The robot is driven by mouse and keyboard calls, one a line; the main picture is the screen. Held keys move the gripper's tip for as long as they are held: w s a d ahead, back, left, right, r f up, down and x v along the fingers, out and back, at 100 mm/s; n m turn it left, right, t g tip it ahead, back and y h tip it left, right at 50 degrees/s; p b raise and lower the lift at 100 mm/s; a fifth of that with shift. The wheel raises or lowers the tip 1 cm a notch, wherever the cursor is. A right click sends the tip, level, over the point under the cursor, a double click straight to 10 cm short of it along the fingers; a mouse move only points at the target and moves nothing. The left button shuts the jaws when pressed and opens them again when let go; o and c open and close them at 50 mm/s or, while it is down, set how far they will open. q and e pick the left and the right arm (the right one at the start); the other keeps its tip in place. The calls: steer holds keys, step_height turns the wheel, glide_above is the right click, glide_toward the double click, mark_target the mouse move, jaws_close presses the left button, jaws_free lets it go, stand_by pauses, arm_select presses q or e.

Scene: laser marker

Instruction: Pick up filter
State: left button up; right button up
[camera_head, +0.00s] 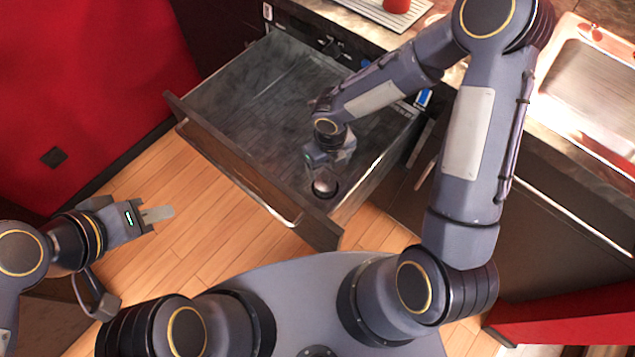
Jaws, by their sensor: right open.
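A small round dark object with a shiny top (325,184), likely the filter, lies in the open drawer (262,95) near its front right corner. My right arm reaches down into the drawer from the right. My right gripper (322,170) is open just above and behind the round object. Its fingers are small and partly hidden by the wrist, so I cannot tell whether they touch the object. My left gripper (160,213) is over the wooden floor, left of the drawer and away from it.
The drawer front (245,170) and side walls stand up around the round object. A counter with a sink (590,95) is on the right. A red object (397,5) stands on a tray at the top. A red wall (80,90) is at left. The floor (190,255) is clear.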

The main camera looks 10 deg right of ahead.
mark_target(326, 177)
steer(key=shift+a+f, duration=0.25)
steer(key=shift+f, duration=0.6)
steer(key=shift+f+n, duration=0.3)
steer(key=shift+f, duration=0.05)
step_height(326, 177, down, 7)
steer(key=shift+w+r+b, duration=0.15)
steer(key=shift+b, duration=0.85)
steer(key=shift+c, duration=0.5)
steer(key=c, duration=1)
steer(key=shift+r, duration=0.1)
